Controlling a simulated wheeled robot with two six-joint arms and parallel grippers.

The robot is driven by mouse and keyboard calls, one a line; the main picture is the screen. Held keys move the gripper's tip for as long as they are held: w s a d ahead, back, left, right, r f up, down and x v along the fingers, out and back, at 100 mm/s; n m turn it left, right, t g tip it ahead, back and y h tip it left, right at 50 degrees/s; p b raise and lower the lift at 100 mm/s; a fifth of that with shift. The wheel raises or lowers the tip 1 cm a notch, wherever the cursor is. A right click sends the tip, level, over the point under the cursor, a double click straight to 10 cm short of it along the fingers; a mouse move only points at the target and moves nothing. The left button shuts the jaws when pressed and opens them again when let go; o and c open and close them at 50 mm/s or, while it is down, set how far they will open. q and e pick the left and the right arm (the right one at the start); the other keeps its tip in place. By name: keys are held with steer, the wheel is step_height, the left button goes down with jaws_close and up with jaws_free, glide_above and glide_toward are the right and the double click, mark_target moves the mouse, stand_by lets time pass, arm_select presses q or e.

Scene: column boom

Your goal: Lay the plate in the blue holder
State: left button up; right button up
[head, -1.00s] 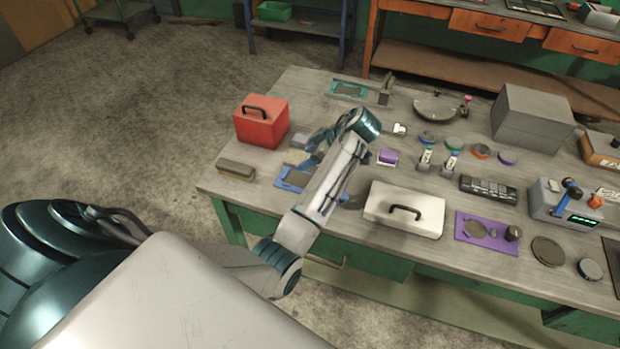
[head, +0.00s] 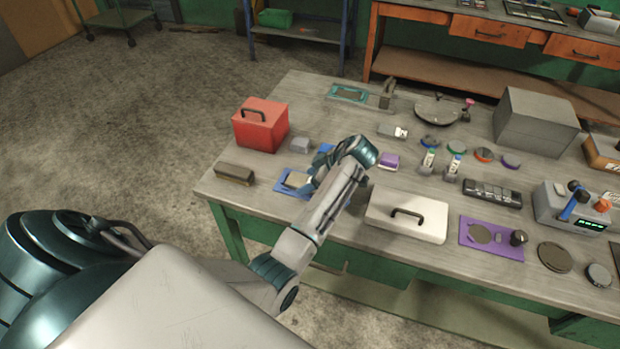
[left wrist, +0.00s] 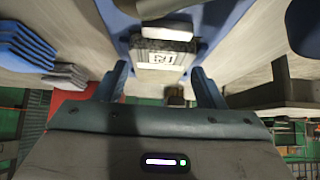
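The blue holder (head: 284,188) lies near the front left of the table. A flat, light tan-grey piece (head: 298,181), perhaps the plate, shows within its blue frame, partly covered by my gripper. My left gripper (head: 315,182) is low over the holder's right side. In the left wrist view, a grey block with a white label (left wrist: 162,58) sits between my two fingertips. I cannot tell whether the fingers press on it. Blue holder surface (left wrist: 222,22) shows around and beyond it. My right gripper is not in view.
A red box (head: 260,126) stands behind the holder, and a brown brush-like block (head: 235,174) lies to its left. A white case with a handle (head: 405,213) is close on the right. A purple block (head: 389,161) lies behind the case.

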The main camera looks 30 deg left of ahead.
arm_select(q)
steer(key=shift+o, duration=0.4)
steer(key=b+v, duration=0.2)
steer(key=v, duration=0.3)
steer(key=shift+w+d, duration=0.1)
steer(key=shift+d, duration=0.05)
steer(key=s+p+v, duration=0.1)
steer(key=p+v, duration=0.4)
steer(key=v, duration=0.1)
steer(key=shift+w+d+r, duration=0.2)
steer(key=shift+w+r, duration=0.2)
steer(key=shift+w, duration=0.15)
